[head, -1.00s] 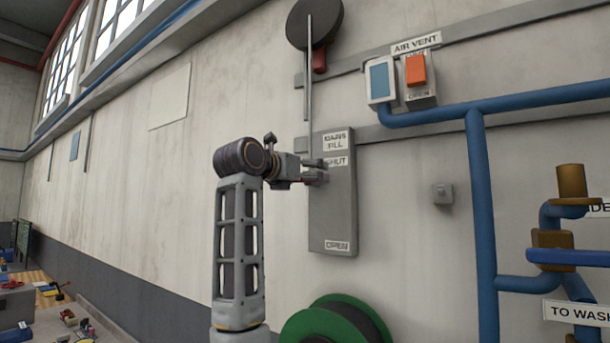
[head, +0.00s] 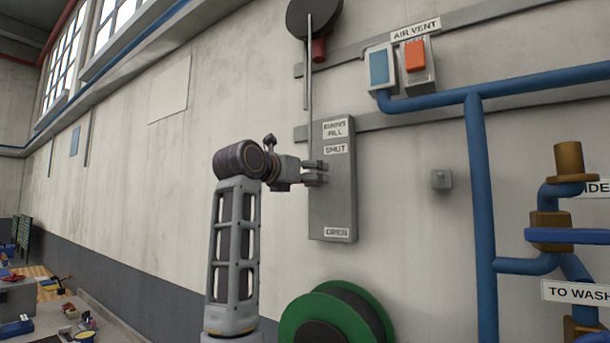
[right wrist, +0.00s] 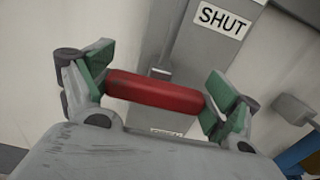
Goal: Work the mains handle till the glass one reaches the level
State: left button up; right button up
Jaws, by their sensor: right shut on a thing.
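The grey mains fill panel (head: 333,215) is on the wall in the head view, with a SHUT label (head: 336,149) high on it and an OPEN label (head: 337,232) at its foot. My right gripper (head: 320,173) is at the panel's left side, a little below SHUT. In the right wrist view, my right gripper (right wrist: 158,92) is shut on the red handle (right wrist: 155,92), a bar lying across between its green-padded fingers. In the head view the gripper hides the handle. No glass or level mark can be made out. My left gripper is out of view.
A dark disc (head: 314,14) with a thin rod (head: 309,80) hangs above the panel. The air vent box with an orange lever (head: 415,56) is at upper right. Blue pipes (head: 481,190) run down the right. A green hose reel (head: 300,318) sits below the panel.

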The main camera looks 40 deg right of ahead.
jog(key=o, duration=1.2)
jog(key=v, duration=1.2)
